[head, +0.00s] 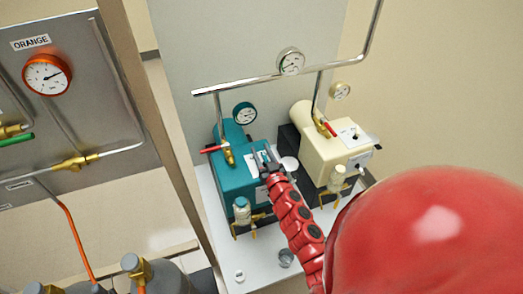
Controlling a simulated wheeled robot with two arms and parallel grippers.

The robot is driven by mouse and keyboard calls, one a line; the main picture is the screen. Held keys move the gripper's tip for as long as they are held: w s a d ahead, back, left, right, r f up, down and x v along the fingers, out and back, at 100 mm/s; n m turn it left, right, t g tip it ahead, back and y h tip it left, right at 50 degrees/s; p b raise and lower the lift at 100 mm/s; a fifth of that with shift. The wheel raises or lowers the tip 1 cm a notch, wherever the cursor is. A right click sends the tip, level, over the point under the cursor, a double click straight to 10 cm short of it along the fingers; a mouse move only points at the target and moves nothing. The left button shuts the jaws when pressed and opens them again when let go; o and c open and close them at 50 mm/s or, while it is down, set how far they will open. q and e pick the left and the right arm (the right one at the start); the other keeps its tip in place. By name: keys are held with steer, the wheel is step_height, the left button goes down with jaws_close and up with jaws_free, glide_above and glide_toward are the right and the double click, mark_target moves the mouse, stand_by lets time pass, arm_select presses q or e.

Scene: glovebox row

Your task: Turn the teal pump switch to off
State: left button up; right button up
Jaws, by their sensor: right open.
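The teal pump (236,172) stands on a white table, with a teal-rimmed gauge (244,113) above it. My right gripper (265,156) is over the top right of the teal pump, close to a small white plate (252,160) on its housing. Its two dark fingers look a little apart, with nothing clearly held between them. The teal pump's switch is not clearly visible; the fingers cover that spot, and I cannot tell its position or whether they touch it. My left gripper is not in view.
A cream pump (331,152) with a switch plate (352,136) stands close on the right. Red-handled valves (212,149) and a metal pipe (250,80) rise behind. The white table (222,253) has small cups at its front. An ORANGE panel (85,110) is at left.

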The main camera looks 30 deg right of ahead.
steer(key=shift+c, duration=0.3)
jaws_close()
steer(key=shift+r+n+y+p, duration=0.15)
steer(key=shift+n+y+p, duration=0.35)
steer(key=shift+y+p, duration=0.3)
steer(key=n+y+p, duration=0.2)
steer(key=y, duration=0.1)
steer(key=shift+a+t, duration=0.3)
steer(key=shift+w+a+n+y+p, duration=0.1)
steer(key=shift+a+n+y+p, duration=0.1)
steer(key=shift+n+y+p, duration=0.6)
steer(key=shift+a+n+y, duration=0.25)
steer(key=shift+n+y, duration=0.45)
steer(key=shift+y, duration=0.9)
steer(key=shift+a+g, duration=0.1)
steer(key=shift+g, duration=0.3)
